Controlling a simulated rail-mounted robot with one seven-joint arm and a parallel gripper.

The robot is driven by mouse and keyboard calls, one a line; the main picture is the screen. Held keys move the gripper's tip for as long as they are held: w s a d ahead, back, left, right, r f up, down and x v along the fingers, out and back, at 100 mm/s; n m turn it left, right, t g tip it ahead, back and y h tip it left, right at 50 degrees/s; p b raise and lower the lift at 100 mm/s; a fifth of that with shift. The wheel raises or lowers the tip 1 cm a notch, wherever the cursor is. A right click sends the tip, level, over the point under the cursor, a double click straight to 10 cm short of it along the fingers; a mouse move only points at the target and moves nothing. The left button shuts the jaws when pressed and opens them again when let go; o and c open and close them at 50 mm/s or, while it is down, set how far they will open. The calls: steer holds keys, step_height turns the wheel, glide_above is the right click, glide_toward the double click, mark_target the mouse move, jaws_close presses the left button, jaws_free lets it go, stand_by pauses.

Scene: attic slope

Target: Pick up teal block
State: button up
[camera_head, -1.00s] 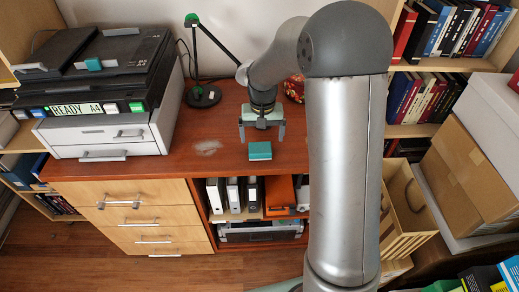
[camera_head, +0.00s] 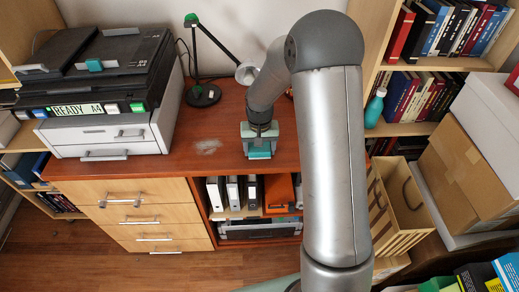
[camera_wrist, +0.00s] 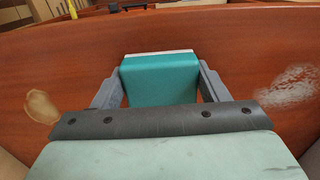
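The teal block (camera_wrist: 160,78) sits on the reddish-brown desk top (camera_wrist: 60,75), near its front edge. In the wrist view it lies between the two grey fingers of my gripper (camera_wrist: 157,85). The fingers stand on its left and right sides, with a narrow gap seeming to show beside it. In the head view my gripper (camera_head: 260,152) is lowered over the block (camera_head: 259,154), whose front face shows between the fingers. I cannot tell whether the fingers touch it.
A printer (camera_head: 100,100) stands on the desk to the left, and a black lamp (camera_head: 204,95) behind. Pale smudges (camera_head: 207,146) mark the desk left of my gripper. A teal bottle (camera_head: 375,108) stands on the right shelf. Cardboard boxes (camera_head: 450,165) are at the far right.

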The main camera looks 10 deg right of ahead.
mark_target(260, 148)
steer(key=shift+c, duration=1)
steer(key=shift+r, duration=0.15)
steer(key=shift+r, duration=0.3)
step_height(260, 148, up, 2)
steer(key=shift+r, duration=0.25)
steer(key=s+r+b, duration=0.3)
steer(key=s+r, duration=0.6)
steer(key=s, duration=0.5)
steer(key=shift+r, duration=0.3)
